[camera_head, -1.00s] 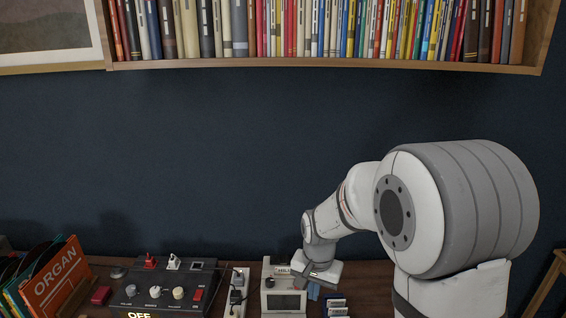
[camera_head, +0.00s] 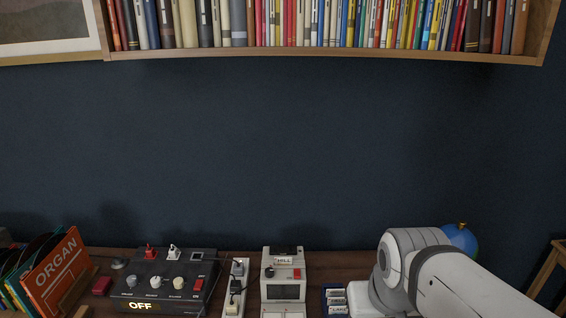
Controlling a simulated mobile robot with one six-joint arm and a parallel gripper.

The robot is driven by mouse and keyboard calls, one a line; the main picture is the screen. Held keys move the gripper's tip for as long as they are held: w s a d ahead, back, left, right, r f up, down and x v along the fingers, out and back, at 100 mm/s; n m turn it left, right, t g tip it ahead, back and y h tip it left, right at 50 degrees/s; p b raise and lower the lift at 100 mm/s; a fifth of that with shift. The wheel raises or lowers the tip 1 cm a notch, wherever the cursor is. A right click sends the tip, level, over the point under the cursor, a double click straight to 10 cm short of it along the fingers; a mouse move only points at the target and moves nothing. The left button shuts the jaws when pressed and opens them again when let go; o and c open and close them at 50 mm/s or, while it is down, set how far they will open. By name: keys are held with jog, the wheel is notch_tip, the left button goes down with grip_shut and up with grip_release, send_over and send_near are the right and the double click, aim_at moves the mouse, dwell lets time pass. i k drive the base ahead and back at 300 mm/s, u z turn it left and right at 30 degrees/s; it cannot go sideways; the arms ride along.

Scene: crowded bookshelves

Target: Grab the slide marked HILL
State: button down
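A small pale label or slide (camera_head: 283,261) that appears to read HILL shows at the top of a white boxy device (camera_head: 284,291) with a dark screen. The lettering is small and I cannot be sure of it. Several slides with pale labels (camera_head: 336,300) stand in a group just right of the device. A white block (camera_head: 361,300), which looks like the body of my gripper, is right beside these slides, under my arm. Its fingers do not show, so I cannot tell whether it is open or holds anything.
A black control box (camera_head: 165,284) with knobs and a lit OFF display stands left of a power strip (camera_head: 235,290). Records with an orange ORGAN sleeve (camera_head: 54,275) are at far left. A blue globe (camera_head: 459,238) is behind my arm. A full bookshelf (camera_head: 325,52) hangs above.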

aim_at(278, 261)
jog(key=z, duration=2.25)
jog(key=k, duration=1.2)
jog(key=u, duration=1.8)
jog(key=i, duration=0.95)
